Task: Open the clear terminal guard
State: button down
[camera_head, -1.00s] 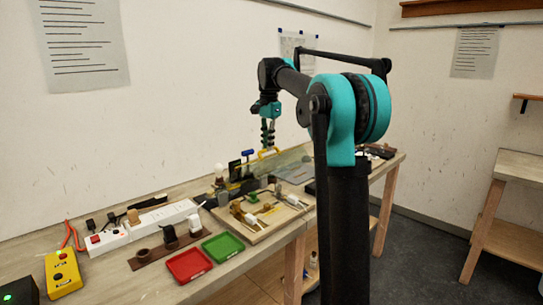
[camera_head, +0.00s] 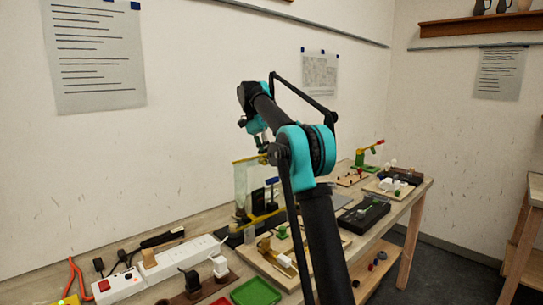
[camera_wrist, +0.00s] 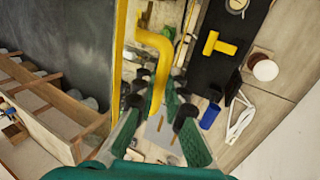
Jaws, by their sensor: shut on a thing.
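The clear guard (camera_head: 241,188) stands about upright over the board in the head view, with a yellow top edge and a yellow strip at its base. Its bent yellow handle (camera_wrist: 157,45) runs between my fingers in the wrist view, beside a long yellow edge bar (camera_wrist: 119,60). My gripper (camera_wrist: 158,108) is shut on this handle. In the head view, my gripper (camera_head: 264,150) is at the guard's top edge, partly hidden by my arm. The terminals behind the guard are hard to make out.
A white power strip (camera_head: 182,258), a green tray (camera_head: 256,292) and dark holders on a brown strip (camera_head: 190,280) lie at the front left. A black tray (camera_head: 363,215) and more boards stand farther along the bench. The wall is close behind the guard.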

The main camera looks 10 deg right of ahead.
jog(key=shift+w+a+g, duration=0.1)
jog(key=shift+w+g, duration=0.2)
jog(key=shift+w, duration=0.1)
jog(key=c, duration=1.6)
grip_release()
jog(key=shift+d, duration=0.2)
